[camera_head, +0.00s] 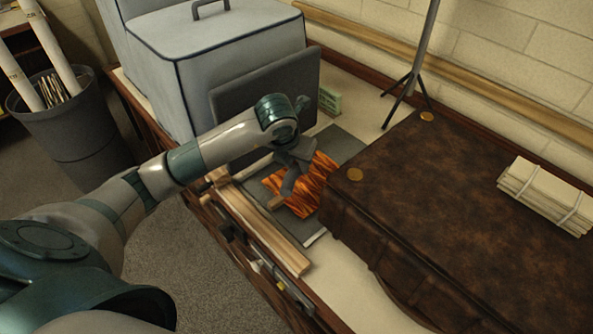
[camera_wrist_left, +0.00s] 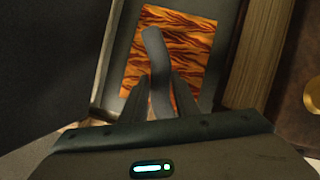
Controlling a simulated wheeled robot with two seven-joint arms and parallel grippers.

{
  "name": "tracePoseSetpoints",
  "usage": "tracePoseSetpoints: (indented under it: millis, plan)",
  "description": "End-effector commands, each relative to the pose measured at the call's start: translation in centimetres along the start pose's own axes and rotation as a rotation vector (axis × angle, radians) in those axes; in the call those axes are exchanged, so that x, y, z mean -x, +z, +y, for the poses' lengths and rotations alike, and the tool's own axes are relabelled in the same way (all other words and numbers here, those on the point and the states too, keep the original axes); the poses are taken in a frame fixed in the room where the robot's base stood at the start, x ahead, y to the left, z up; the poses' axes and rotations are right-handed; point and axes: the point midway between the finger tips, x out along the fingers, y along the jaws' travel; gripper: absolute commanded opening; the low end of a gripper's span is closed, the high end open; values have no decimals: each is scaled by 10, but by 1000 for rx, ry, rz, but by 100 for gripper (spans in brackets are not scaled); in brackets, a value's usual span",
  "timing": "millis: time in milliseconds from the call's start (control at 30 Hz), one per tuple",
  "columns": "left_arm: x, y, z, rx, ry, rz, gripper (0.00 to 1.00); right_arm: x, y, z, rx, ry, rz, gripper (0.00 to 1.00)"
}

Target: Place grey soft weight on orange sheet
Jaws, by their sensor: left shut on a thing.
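The orange sheet (camera_head: 318,178) with dark wavy streaks lies flat on a grey board or tray (camera_head: 346,143) on the counter. It also shows in the left wrist view (camera_wrist_left: 196,48). My left gripper (camera_head: 291,166) is over the sheet, pointing down. Its two fingers (camera_wrist_left: 158,95) are shut on the grey soft weight (camera_wrist_left: 155,52), a bent strip. In the head view the weight (camera_head: 288,184) hangs in front of the sheet and hides part of it. Whether its lower end touches the sheet I cannot tell. My right gripper is not in view.
A large brown leather case (camera_head: 450,210) stands close on the right, and a grey padded box (camera_head: 225,55) with a dark panel (camera_head: 250,92) behind left. Wooden strips (camera_head: 262,228) lie along the front edge. A black tripod stand (camera_head: 408,85) rises behind.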

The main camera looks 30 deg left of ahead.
Motion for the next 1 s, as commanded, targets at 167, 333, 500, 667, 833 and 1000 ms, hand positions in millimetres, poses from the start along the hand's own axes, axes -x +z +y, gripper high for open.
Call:
tracePoseSetpoints:
  millis: [167,333,500,667,833,1000]
  plan:
    - [-2,0,0,0,-1,-3,0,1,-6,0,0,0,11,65]
    - [-2,0,0,0,0,-2,0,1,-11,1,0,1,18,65]
    - [-13,-6,0,-1,0,1,0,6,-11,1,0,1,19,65]
    - [-30,-13,0,0,0,0,0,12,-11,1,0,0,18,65]
    - [-36,-14,0,0,0,-3,0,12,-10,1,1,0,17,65]
    - [-36,-14,0,-1,0,-3,0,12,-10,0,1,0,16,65]
